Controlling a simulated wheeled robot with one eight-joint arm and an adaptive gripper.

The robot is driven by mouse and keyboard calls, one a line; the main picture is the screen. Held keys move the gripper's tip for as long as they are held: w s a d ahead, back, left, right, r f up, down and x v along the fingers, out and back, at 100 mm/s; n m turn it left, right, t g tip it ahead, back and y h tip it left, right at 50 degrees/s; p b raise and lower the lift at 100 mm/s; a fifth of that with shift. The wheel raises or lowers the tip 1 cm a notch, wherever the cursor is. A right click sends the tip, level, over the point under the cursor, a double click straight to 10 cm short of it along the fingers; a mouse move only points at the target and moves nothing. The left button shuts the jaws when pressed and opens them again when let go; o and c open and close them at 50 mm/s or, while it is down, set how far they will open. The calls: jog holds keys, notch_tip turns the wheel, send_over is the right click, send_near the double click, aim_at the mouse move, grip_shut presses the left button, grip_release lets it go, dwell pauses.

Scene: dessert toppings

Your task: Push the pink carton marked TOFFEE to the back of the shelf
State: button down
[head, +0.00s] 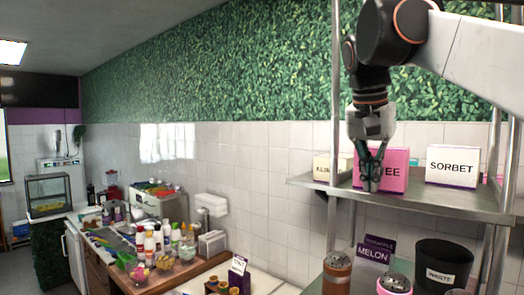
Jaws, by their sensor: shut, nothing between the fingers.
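The pink carton marked TOFFEE (397,173) stands upright on the metal shelf (440,203) at the right of the head view. My gripper (371,186) points down in front of the carton's left part and hides the rest of the word. Its fingers are together and empty. I cannot tell whether the fingertips touch the carton.
A white carton marked SORBET (452,166) stands right of the pink one, and a cream carton (321,168) stands to its left. Shelf posts (332,215) rise nearby. A black WASTE bin (443,265) and shakers (337,273) stand below the shelf.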

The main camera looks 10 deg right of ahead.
jog(key=w+d+p, duration=0.1)
jog(key=w+d, duration=0.2)
jog(key=w+d+p, duration=0.2)
jog(key=w+d, duration=0.1)
jog(key=d, duration=0.1)
jog(key=w+d+p, duration=0.2)
jog(key=w+d, duration=0.1)
jog(key=d, duration=0.1)
jog(key=shift+r, duration=0.1)
jog(key=shift+w+d+p, duration=0.3)
jog(key=shift+d, duration=0.05)
jog(key=shift+a, duration=0.1)
jog(key=shift+s, duration=0.1)
